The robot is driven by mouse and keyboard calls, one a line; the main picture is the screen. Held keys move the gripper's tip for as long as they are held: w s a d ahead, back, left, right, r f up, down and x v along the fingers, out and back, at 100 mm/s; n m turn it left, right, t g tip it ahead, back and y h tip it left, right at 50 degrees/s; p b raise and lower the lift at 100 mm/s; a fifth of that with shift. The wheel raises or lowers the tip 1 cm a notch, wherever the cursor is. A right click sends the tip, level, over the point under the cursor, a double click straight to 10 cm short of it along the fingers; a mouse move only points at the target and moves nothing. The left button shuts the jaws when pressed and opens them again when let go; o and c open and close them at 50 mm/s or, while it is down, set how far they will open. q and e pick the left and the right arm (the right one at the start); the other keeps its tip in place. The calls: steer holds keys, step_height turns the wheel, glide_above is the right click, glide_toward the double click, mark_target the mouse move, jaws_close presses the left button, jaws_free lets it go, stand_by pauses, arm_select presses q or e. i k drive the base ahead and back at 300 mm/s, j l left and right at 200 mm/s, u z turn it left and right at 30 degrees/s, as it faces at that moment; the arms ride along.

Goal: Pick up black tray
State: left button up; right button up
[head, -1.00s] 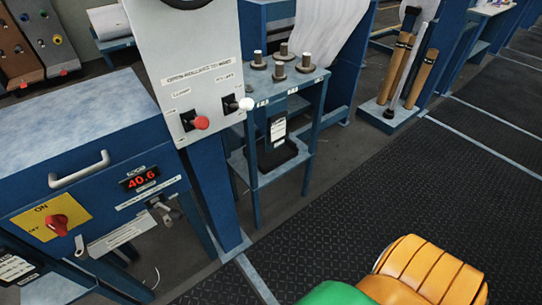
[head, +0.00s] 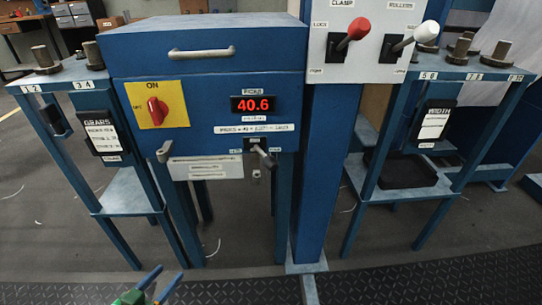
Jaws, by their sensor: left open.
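The black tray (head: 402,172) lies on the lower shelf of the blue stand at the right, below a hanging black card holder. It is a shallow, dark, rectangular tray and looks empty. My left gripper (head: 150,282) shows at the bottom edge, left of centre, with green and blue parts. It is open and well away from the tray, low and to the left of it. My right gripper is not in view.
The blue machine cabinet (head: 200,90) with a red switch and a 40.6 display stands centre left. A blue post (head: 325,180) stands between it and the right stand (head: 480,140). Another stand (head: 125,192) is at the left. Black matting (head: 420,282) covers the near floor.

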mark_target(399, 171)
steer(key=i+l, duration=0.15)
steer(key=l, duration=0.45)
steer(key=i+l, duration=0.1)
steer(key=l, duration=0.45)
steer(key=i+l, duration=0.15)
steer(key=l, duration=0.45)
steer(key=i+l+u, duration=0.1)
steer(key=l, duration=0.45)
steer(key=i+l, duration=0.1)
steer(key=l, duration=0.5)
steer(key=i+l, duration=0.15)
steer(key=l, duration=0.4)
steer(key=i+l+u, duration=0.55)
steer(key=l, duration=0.3)
